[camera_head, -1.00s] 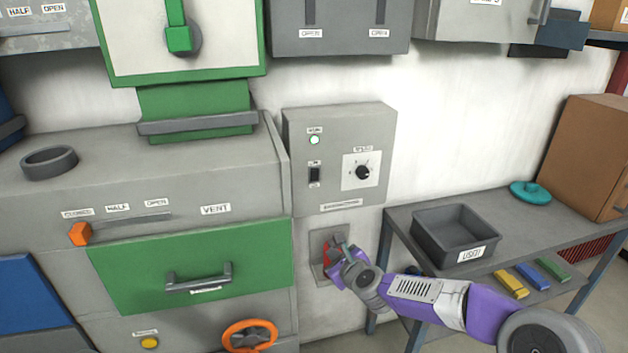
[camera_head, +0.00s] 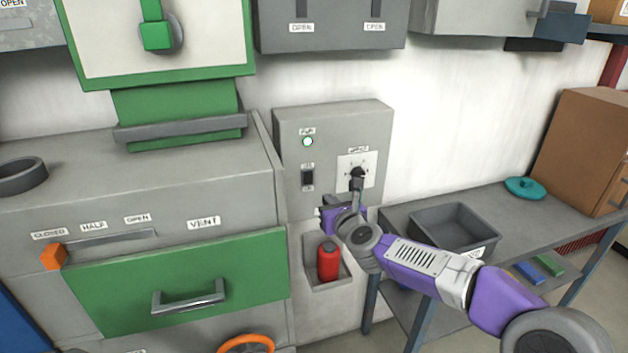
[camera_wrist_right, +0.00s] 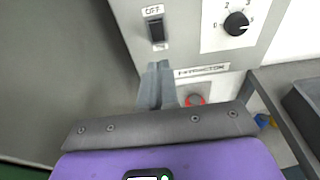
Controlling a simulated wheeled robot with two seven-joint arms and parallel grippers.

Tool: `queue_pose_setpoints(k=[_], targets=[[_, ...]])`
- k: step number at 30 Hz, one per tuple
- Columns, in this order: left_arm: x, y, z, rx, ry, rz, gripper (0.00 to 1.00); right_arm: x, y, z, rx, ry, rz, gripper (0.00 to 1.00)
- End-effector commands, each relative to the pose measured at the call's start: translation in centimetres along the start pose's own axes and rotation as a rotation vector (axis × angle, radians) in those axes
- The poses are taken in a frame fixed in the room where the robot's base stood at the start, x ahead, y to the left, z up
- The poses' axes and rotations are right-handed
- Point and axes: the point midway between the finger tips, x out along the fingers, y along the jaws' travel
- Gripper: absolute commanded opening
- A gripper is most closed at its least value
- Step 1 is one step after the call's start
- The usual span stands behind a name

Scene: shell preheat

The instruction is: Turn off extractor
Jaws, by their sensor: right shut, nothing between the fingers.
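The extractor control box (camera_head: 335,120) is a grey wall box. It has a bright round lamp (camera_head: 307,141), a black rocker switch (camera_head: 307,178) and a black dial (camera_head: 357,172). In the right wrist view the rocker switch (camera_wrist_right: 157,31) has an OFF label above it, and the numbered dial (camera_wrist_right: 236,23) is to its right. My right gripper (camera_head: 356,184) is shut and empty; in the head view it overlaps the dial's lower part. In the wrist view its fingertips (camera_wrist_right: 158,68) are just below the switch, with no visible contact. My left gripper is out of view.
Below the box, a red cylinder (camera_head: 328,261) stands in a wall recess. A side table at right holds a grey bin (camera_head: 455,232), a teal lid (camera_head: 525,188) and a brown box (camera_head: 580,145). A green-fronted vent cabinet (camera_head: 180,280) is at left.

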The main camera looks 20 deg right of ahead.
Motion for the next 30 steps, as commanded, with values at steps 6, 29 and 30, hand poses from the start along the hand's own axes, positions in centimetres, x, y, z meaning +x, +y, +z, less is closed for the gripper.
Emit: queue_pose_setpoints(k=[6,29,30], targets=[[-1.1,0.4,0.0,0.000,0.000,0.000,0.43,3.2,0.1,0.1,0.005,0.003,0.003,0.00],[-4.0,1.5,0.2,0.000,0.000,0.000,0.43,12.5,0.1,1.2,-0.001,0.001,-0.001,0.00],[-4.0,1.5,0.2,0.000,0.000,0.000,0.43,12.6,0.0,1.2,-0.001,0.000,-0.001,0.00]])
